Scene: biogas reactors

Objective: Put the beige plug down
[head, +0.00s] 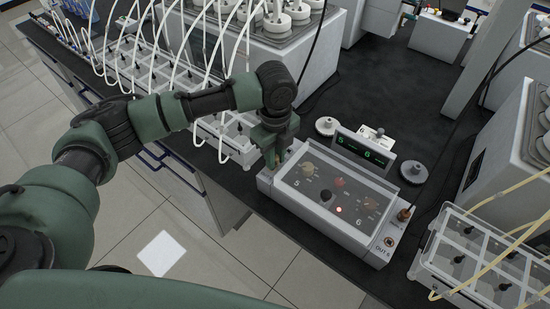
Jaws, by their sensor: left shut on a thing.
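My left gripper (274,158) comes down at the left end of a white box with a clear lid (335,195). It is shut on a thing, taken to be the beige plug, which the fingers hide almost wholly. I cannot tell whether it touches the box. A brown-orange plug (405,213) stands upright at the box's right end, above a socket marked OUT. A green display (362,149) stands behind the lid. My right gripper is not in view.
Racks with white tubes (228,137) stand at left, another rack (480,255) with beige tubes at right.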

